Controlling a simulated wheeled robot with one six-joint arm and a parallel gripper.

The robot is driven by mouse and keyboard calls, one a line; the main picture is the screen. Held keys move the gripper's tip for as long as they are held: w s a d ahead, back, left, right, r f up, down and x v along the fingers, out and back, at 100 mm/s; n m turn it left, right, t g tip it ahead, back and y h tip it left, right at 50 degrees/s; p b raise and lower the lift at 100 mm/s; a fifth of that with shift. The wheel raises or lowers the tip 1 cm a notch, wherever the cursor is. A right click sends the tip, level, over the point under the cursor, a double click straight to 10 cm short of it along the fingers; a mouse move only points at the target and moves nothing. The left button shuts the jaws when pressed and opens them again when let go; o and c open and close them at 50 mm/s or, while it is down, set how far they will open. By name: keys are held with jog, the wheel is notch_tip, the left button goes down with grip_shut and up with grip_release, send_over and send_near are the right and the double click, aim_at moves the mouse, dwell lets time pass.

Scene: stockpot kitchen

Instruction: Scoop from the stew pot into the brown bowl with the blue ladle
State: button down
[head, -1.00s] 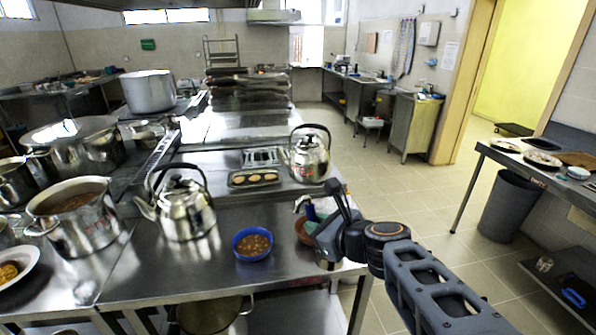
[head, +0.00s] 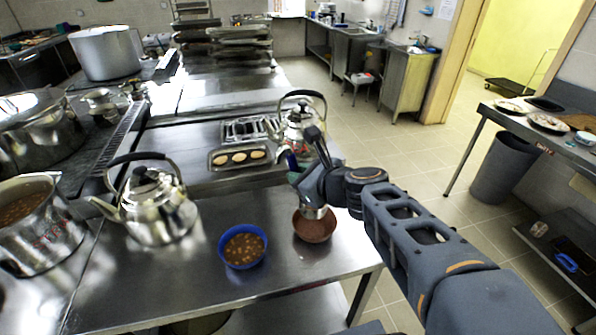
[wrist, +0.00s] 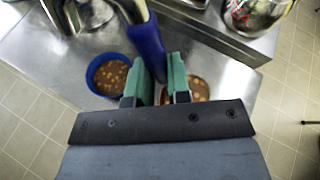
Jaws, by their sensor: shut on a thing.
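My gripper (head: 305,182) is shut on the handle of the blue ladle (wrist: 146,45); the handle runs up between its green pads in the wrist view. In the head view the ladle's metal cup hangs over the far part of the brown bowl (head: 314,231), beneath my gripper. The brown bowl stands near the table's right edge. Chunky brown stew (wrist: 199,90) shows right of the pads in the wrist view; whether it lies in the cup or bowl, I cannot tell. The stew pot (head: 35,235), a steel pot with brown stew, stands at the left.
A blue bowl (head: 243,247) of chunky stew stands left of the brown bowl. One kettle (head: 155,208) stands between it and the stew pot, another (head: 300,135) behind my gripper. The front of the steel table is clear.

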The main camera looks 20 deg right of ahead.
jog(key=w+d+f+m+g+y+p, duration=0.1)
jog(key=w+d+m+y+p, duration=0.25)
jog(key=w+d+p, duration=0.35)
jog(key=w+d+f+m+g+y+p, duration=0.1)
jog(key=w+d+m+y+p, duration=0.1)
jog(key=d+m+p, duration=0.5)
jog(key=w+d+f+m+t+y+b, duration=0.1)
jog(key=w+d+f+m+y, duration=0.3)
jog(key=d+f, duration=0.6)
jog(key=shift+w+d+f+m+b, duration=0.25)
jog(key=shift+w+f+m+b, duration=0.45)
jog(key=shift+f+m, duration=0.5)
dwell(0.6)
jog(key=shift+f, duration=0.1)
dwell(1.8)
